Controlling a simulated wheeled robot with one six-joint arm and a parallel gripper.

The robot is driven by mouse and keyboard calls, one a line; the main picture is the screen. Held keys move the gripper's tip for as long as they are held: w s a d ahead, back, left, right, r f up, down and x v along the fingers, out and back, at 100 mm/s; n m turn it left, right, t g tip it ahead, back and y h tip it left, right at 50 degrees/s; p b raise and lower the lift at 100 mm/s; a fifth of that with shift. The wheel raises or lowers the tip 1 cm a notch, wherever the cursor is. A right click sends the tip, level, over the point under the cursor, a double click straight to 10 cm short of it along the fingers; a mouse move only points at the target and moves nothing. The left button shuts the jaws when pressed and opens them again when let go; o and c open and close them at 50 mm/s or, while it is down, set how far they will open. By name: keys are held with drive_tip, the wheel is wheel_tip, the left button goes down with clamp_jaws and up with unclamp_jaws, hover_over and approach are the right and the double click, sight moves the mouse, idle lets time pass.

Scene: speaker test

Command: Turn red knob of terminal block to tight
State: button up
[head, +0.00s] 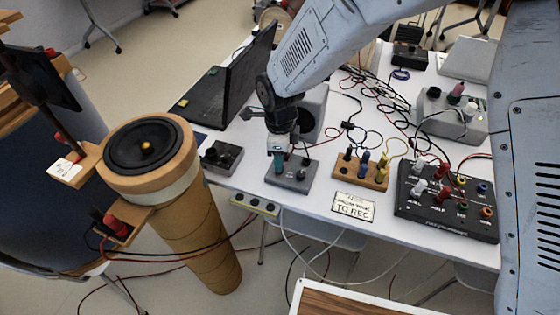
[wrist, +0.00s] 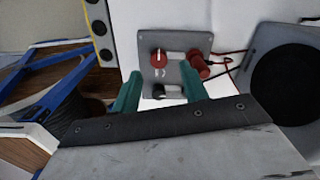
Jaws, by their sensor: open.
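The terminal block shows in the wrist view as a grey plate (wrist: 150,74). A red knob (wrist: 158,58) with a pale line on top stands on it. A second red post (wrist: 200,66) sits at its right, and a black knob (wrist: 158,92) below. In the head view the grey block (head: 291,185) lies near the table's front edge; its red knob cannot be made out there. My gripper (head: 281,160) points down over the block. In the wrist view its teal fingers (wrist: 160,70) are apart, one on each side of the red knob's line, with no contact visible.
A black laptop (head: 240,80) stands behind to the left, and a small dark box (head: 221,157) beside the block. A wooden block with posts (head: 360,173) and a black panel (head: 447,212) lie right. A speaker on a column (head: 150,146) stands left. Loose cables cross the table.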

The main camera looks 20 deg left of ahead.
wheel_tip(320, 180, up, 4)
drive_tip(key=shift+r, duration=0.15)
idle(0.6)
drive_tip(key=shift+s+d+n, duration=0.1)
drive_tip(key=shift+n, duration=0.7)
drive_tip(key=s+d+r+n, duration=0.4)
drive_tip(key=s+d+r, duration=0.2)
drive_tip(key=d, duration=0.7)
drive_tip(key=s+d+r+n+t, duration=0.1)
drive_tip(key=s+d+r+n, duration=0.4)
drive_tip(key=d, duration=0.9)
drive_tip(key=s+d+r+n, duration=0.5)
drive_tip(key=s+d+r, duration=0.4)
drive_tip(key=d, duration=0.4)
drive_tip(key=shift+d+r, duration=0.2)
drive_tip(key=shift+r, duration=0.5)
